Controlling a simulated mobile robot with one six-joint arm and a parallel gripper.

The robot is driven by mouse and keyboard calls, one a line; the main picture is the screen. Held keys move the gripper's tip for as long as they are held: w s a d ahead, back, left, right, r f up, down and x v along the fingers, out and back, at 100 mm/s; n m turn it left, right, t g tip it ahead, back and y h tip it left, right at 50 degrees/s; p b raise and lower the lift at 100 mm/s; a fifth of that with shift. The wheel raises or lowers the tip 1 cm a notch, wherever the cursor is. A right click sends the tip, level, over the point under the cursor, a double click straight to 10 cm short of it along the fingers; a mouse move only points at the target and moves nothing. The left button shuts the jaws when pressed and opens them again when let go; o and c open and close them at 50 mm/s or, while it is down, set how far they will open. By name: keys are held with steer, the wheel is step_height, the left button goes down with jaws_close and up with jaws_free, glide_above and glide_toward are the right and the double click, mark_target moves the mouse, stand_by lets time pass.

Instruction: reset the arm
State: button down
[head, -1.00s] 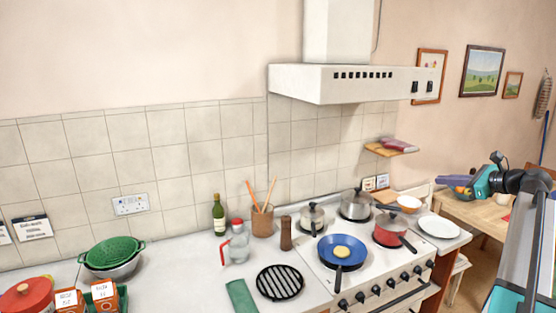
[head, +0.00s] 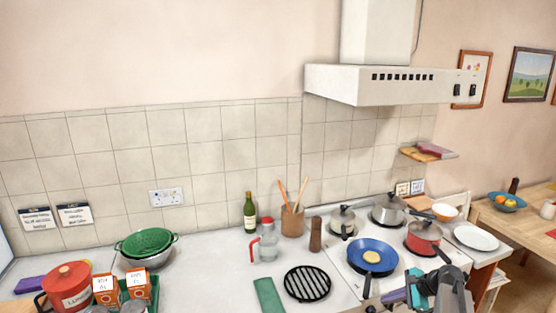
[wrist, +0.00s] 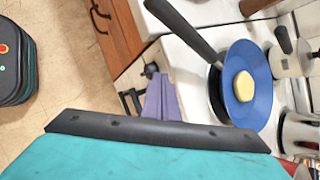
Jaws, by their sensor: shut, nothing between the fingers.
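My gripper (head: 393,297) shows at the bottom of the head view, right of centre. Its purple fingers point left, in front of the stove's front edge, with the teal wrist and dark arm behind them. In the wrist view the purple fingers (wrist: 160,90) lie together, shut and empty. Beside them there are the stove's front edge and the blue frying pan (wrist: 247,85), which holds a round yellow piece of food. The gripper does not appear to touch the pan. The lower arm is cut off by the frame.
The stove carries the blue pan (head: 371,256), a red pot (head: 423,238) and two grey lidded pots. A black round grate (head: 307,284) and a green cloth (head: 268,295) lie on the counter to the left. A white plate (head: 476,238) is at the right.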

steer(key=s+a+f+n+g+h, duration=0.1)
steer(key=s+a+f+n+g, duration=0.3)
steer(key=s+a+f, duration=0.6)
steer(key=s+a+f+n+g+h, duration=0.15)
steer(key=s+a+f+n, duration=0.35)
steer(key=s+a+f, duration=0.5)
steer(key=s+a+f+n+g+h, duration=0.1)
steer(key=s+f+n+g, duration=0.2)
steer(key=s, duration=0.5)
steer(key=s+f+n+h, duration=0.1)
steer(key=s+f+n, duration=0.3)
steer(key=s, duration=0.3)
steer(key=s+a+f+n+g+h, duration=0.1)
steer(key=s+f+n+g+h, duration=0.2)
steer(key=s, duration=0.5)
step_height(320, 180, down, 13)
steer(key=y+b, duration=0.1)
steer(key=b, duration=1.1)
steer(key=shift+s+d, duration=0.15)
steer(key=shift+t+y, duration=0.25)
